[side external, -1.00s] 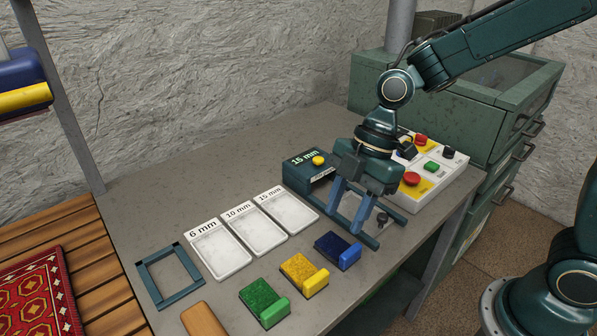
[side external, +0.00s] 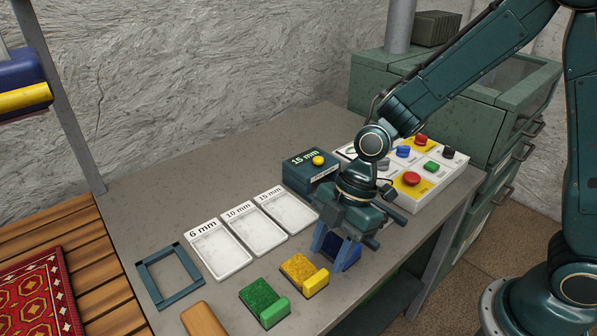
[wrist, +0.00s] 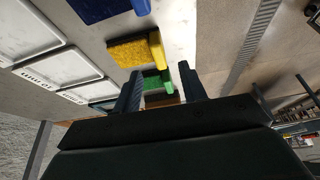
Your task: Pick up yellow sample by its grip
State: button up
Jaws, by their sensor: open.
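The yellow sample (side external: 298,268) is a square of yellow pile lying on the table, with a raised yellow grip (side external: 316,282) along its right edge. In the wrist view the yellow sample (wrist: 130,52) and its grip (wrist: 157,50) lie ahead of the fingers. My gripper (side external: 335,254) is open and empty, to the right of the yellow sample and over the blue sample, which it mostly hides in the side view. The blue sample (wrist: 100,8) shows at the top of the wrist view. The green sample (side external: 260,298) lies left of the yellow one; its grip shows between my fingers (wrist: 162,88).
Three white trays (side external: 219,249), marked 6, 10 and 15 mm, lie behind the samples. A teal frame (side external: 170,276) and a wooden block (side external: 203,320) are at the left. A 15 mm gauge box (side external: 306,172) and a button panel (side external: 425,175) stand at the back right.

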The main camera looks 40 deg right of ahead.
aim_at(316, 277)
jog(key=shift+a+f, duration=0.1)
jog(key=shift+f, duration=0.15)
jog(key=shift+a+x, duration=0.2)
jog(key=shift+x, duration=2.3)
jog(key=shift+w, duration=0.1)
grip_shut()
